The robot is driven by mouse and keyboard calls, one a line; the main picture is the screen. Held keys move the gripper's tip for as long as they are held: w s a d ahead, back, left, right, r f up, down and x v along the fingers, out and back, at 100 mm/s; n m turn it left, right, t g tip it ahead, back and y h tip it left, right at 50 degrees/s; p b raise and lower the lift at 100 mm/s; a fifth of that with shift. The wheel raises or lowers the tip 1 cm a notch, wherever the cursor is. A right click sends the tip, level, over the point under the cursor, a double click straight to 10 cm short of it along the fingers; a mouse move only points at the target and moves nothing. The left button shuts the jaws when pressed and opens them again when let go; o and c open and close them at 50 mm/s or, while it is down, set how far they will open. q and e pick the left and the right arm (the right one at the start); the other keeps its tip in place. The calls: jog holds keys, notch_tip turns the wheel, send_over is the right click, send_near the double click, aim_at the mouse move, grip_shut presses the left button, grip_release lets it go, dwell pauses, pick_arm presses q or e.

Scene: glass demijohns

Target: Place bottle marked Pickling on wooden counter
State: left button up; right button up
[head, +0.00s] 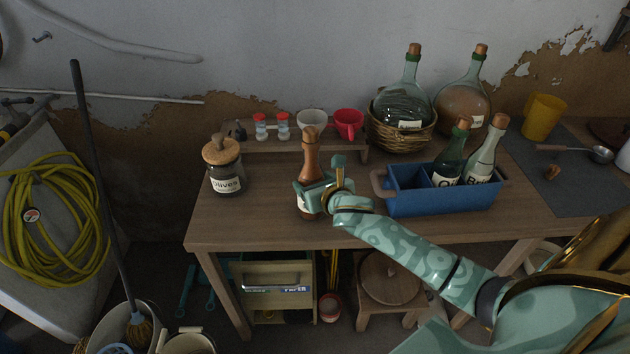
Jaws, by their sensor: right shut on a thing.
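My right gripper (322,196) is shut on a tall brown bottle (310,160). The bottle is upright over the wooden counter (262,215), left of the blue carrier. A pale label low on it is mostly hidden by my gripper, so I cannot read it. I cannot tell whether its base touches the wood. A dark green bottle (449,155) and a clear bottle (485,153) stand in the blue carrier (430,203); their labels are partly hidden and I cannot read Pickling on them. My left gripper is not in view.
An Olives jar (227,170) stands at the left. A low shelf (292,145) behind holds shakers, a white cup and a red mug (348,124). A basket (398,138) holds a demijohn; another demijohn (463,100) stands beside it. Wood between jar and brown bottle is clear.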

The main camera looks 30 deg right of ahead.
jog(key=o, duration=1.8)
jog(key=shift+r, duration=0.1)
jog(key=p+v, duration=0.3)
jog(key=v, duration=0.9)
jog(key=s+d+f+m+g, duration=0.1)
jog(key=s+f+m+g, duration=0.35)
jog(key=f, duration=0.95)
jog(key=s+d+f+m+g, duration=0.1)
jog(key=s+f+m+g, duration=0.1)
jog(key=s+f+m, duration=0.65)
jog(key=s+a+f+m+g, duration=0.2)
jog(key=s+f+m, duration=0.4)
jog(key=s, duration=0.3)
jog(key=s+a+f+m+g+y, duration=0.1)
jog(key=s+a+f+m, duration=0.2)
jog(key=s+f+m, duration=0.2)
jog(key=s+a+f+m+g+y, duration=0.1)
jog(key=s+a+f+m+g, duration=0.1)
jog(key=s+f+m, duration=0.4)
jog(key=shift+s+a+f+m+g, duration=0.1)
jog(key=shift+s+a+f, duration=0.2)
jog(key=shift+s+f, duration=0.7)
jog(key=shift+s+a+f+m+g, duration=0.25)
jog(key=shift+s+f, duration=0.4)
jog(key=shift+s, duration=0.8)
jog(key=shift+s+a+f+n, duration=0.1)
jog(key=shift+s+a+f, duration=0.2)
jog(key=shift+s+f, duration=0.7)
